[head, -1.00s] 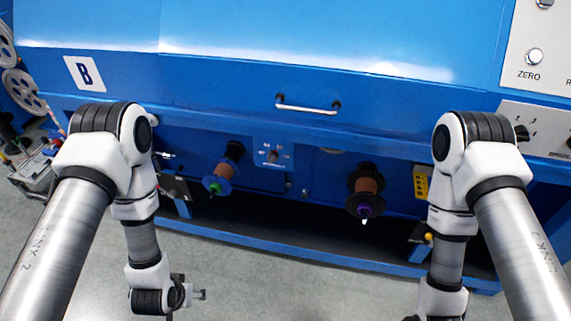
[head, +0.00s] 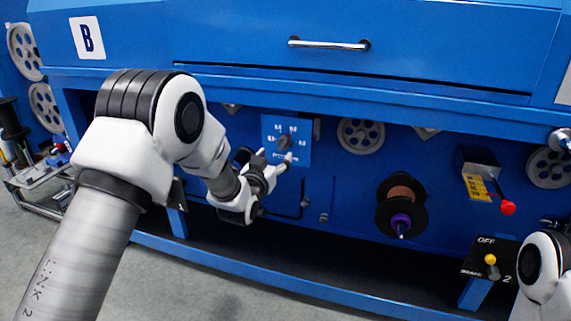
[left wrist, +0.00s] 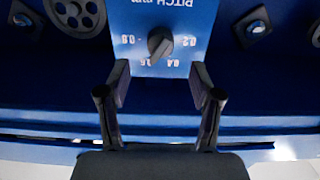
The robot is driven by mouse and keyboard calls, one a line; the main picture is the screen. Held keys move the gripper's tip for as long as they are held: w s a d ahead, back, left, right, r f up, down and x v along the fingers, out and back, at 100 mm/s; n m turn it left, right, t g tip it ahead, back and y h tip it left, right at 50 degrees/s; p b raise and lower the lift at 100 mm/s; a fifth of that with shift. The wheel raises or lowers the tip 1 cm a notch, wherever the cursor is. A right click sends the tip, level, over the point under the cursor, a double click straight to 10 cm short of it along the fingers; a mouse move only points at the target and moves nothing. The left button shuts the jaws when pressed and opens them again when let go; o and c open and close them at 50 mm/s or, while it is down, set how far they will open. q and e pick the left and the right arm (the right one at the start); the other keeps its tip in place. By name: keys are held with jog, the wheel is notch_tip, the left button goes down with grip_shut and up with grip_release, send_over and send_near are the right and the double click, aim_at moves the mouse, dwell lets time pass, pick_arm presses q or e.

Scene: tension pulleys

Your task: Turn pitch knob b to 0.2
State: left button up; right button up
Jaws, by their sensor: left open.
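The pitch knob (head: 285,143) is a dark pointer knob on a small blue panel (head: 271,125) of the machine marked B. The knob also shows in the left wrist view (left wrist: 160,42), where the PITCH label and numbers 0.2 to 0.8 are upside down. Its pointer seems turned toward 0.6. My left gripper (head: 276,158) is open and empty, just in front of the panel. In the left wrist view its fingers (left wrist: 159,76) are spread, with the knob centred beyond the tips and no visible contact. My right gripper is out of view.
A spool (head: 402,205) on a spindle sticks out to the right of the panel. A red-tipped lever (head: 507,207) and a yellow-knobbed OFF switch (head: 491,260) are farther right. A blue ledge (head: 330,105) overhangs the panel. Grey pulleys (head: 361,135) sit behind.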

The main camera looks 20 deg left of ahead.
aim_at(282, 147)
pick_arm(q)
jog(key=w+b, duration=0.2)
jog(key=w, duration=0.4)
jog(key=shift+d+f, duration=0.1)
jog(key=shift+f, duration=0.05)
jog(key=shift+w, duration=0.4)
jog(key=c, duration=1.1)
